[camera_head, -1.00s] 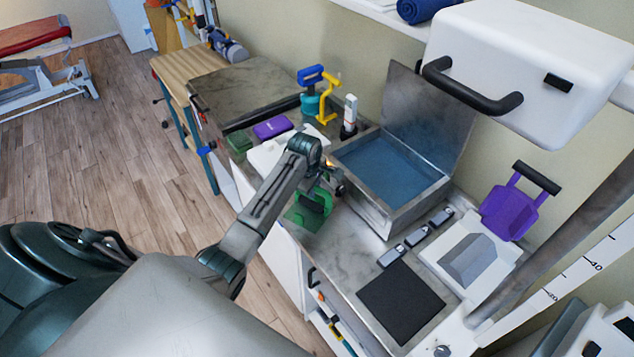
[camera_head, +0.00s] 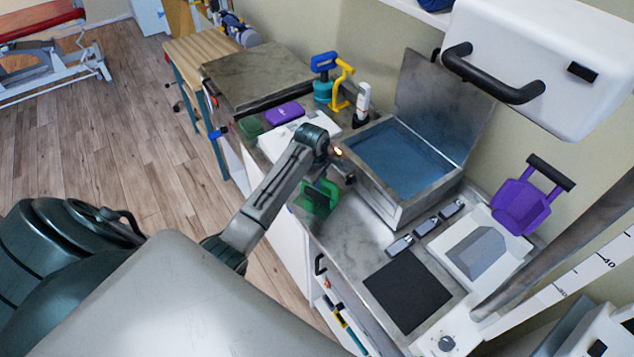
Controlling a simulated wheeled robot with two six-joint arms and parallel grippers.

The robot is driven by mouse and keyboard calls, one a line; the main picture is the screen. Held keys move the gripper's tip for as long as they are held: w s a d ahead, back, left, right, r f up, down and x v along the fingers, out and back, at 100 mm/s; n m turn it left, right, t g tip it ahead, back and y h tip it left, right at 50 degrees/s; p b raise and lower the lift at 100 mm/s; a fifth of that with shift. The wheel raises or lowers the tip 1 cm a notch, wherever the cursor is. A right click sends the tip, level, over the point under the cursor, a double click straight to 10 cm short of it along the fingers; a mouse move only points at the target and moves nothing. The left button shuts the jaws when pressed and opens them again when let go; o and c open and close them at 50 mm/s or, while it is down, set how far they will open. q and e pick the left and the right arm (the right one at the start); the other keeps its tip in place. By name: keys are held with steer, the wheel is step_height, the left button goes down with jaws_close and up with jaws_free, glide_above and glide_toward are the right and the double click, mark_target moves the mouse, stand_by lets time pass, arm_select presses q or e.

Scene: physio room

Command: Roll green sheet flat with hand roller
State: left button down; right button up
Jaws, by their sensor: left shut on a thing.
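My left gripper (camera_head: 343,172) is at the near edge of the grey counter (camera_head: 350,225), left of the open water bath, with its arm reaching in from the lower left. It is shut on what looks like the hand roller, a bright green framed piece (camera_head: 320,192). The arm partly hides this piece, and the fingertips are too small to make out. A darker green flat area, seemingly the green sheet (camera_head: 309,204), shows under and beside it. I cannot tell whether roller and sheet touch. My right gripper is not in view.
The open metal bath (camera_head: 396,212) with blue water stands right of the gripper. A black mat (camera_head: 407,290), several small grey blocks (camera_head: 426,226) and a purple black-handled piece (camera_head: 520,205) lie to the right. A purple block (camera_head: 285,112) and blue- and yellow-handled tools (camera_head: 323,75) stand behind.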

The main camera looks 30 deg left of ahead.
arm_select(q)
steer(key=shift+w+b, duration=0.35)
steer(key=shift+w, duration=1.5)
steer(key=shift+w+r, duration=0.1)
steer(key=shift+w, duration=0.45)
steer(key=shift+s, duration=0.1)
